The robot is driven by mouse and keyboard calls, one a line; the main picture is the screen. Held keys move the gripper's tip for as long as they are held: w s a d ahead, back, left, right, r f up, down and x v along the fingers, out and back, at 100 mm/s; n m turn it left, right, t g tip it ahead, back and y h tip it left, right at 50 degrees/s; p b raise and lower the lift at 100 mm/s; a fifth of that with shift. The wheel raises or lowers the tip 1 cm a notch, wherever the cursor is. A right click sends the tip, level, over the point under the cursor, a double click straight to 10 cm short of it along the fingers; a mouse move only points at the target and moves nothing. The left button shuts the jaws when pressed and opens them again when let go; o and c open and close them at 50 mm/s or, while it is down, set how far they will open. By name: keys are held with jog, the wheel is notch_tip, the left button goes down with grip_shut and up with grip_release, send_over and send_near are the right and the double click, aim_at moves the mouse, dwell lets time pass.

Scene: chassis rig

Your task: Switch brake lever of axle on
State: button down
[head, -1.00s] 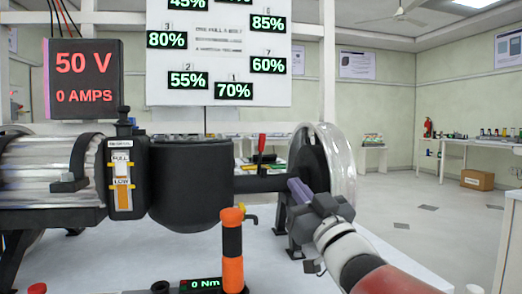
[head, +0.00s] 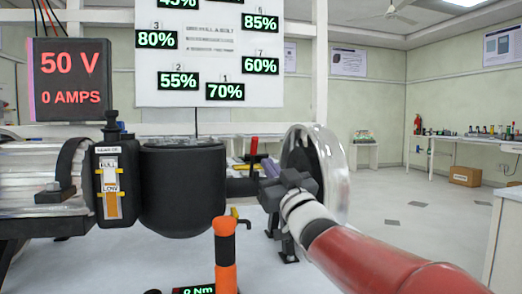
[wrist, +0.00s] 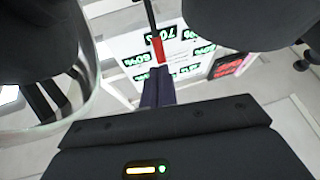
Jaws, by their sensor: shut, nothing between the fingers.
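A lever with a red handle (head: 254,146) stands upright by the axle (head: 242,186), between the black motor drum and the wheel. My gripper (head: 268,168) is shut and empty, just right of this lever in the head view. In the wrist view its purple fingers (wrist: 158,86) are together, with the red handle (wrist: 157,48) just beyond their tips. I cannot tell whether the fingers touch the lever. My gripper body hides part of the axle and wheel hub in the head view.
The shiny wheel (head: 330,170) is close behind and right of my gripper. The black drum (head: 182,190) is to the left. An orange-and-black handle (head: 225,250) stands in front on the white table. The display board (head: 208,90) is behind.

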aim_at(254, 146)
jog(key=p+x, duration=0.1)
jog(key=x, duration=0.4)
jog(key=shift+w+a+r, duration=0.15)
jog(key=shift+w, duration=0.05)
jog(key=shift+a+r, duration=0.1)
